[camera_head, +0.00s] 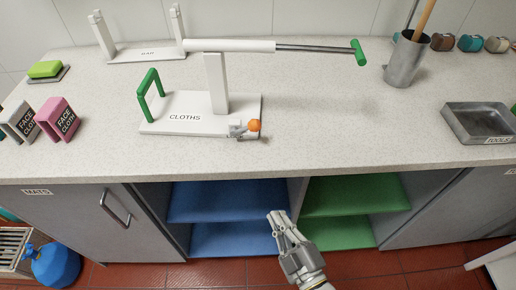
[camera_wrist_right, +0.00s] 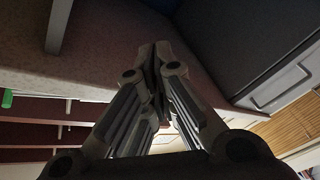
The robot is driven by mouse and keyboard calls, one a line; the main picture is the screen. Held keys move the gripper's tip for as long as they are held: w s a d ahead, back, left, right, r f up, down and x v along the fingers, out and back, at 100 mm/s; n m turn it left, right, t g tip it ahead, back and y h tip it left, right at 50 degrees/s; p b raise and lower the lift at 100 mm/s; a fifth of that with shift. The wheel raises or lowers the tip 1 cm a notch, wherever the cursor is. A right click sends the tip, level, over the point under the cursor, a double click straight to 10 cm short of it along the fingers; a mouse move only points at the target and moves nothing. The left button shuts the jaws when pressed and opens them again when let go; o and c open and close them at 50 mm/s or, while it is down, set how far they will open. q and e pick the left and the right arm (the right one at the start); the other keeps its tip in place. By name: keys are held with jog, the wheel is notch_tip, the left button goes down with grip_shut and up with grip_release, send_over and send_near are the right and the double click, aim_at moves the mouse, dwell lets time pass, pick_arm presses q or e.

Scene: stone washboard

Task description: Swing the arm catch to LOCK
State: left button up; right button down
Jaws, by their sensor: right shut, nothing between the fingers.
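The white stand marked CLOTHS (camera_head: 185,126) is on the stone counter, with a white post (camera_head: 215,85) and a green handle loop (camera_head: 149,95) at its left. A white arm (camera_head: 230,46) with a metal rod and green end grip (camera_head: 358,52) lies level above it. A small grey catch with an orange knob (camera_head: 254,126) sits at the base's front right corner. Its lettering is too small to read. My right gripper (camera_head: 278,219) is shut and empty, in front of and below the counter edge. It also shows shut in the right wrist view (camera_wrist_right: 154,55). My left gripper is not in view.
A metal cup with tools (camera_head: 403,62) and a grey TOOLS tray (camera_head: 480,122) stand at the right. Blue shelves (camera_head: 228,202) and green shelves (camera_head: 353,195) are under the counter.

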aim_at(252, 128)
notch_tip(252, 128, up, 13)
jog(key=s+n+t+y+b, duration=0.1)
jog(key=s+t, duration=0.1)
jog(key=t, duration=0.1)
jog(key=shift+f+n+t+b, duration=0.2)
jog(key=shift+n+t+b, duration=0.1)
jog(key=shift+n, duration=0.1)
jog(key=shift+w, duration=0.1)
jog(key=x, duration=1.4)
jog(key=shift+a, duration=0.1)
jog(key=shift+r+p, duration=0.1)
jog(key=shift+p, duration=0.2)
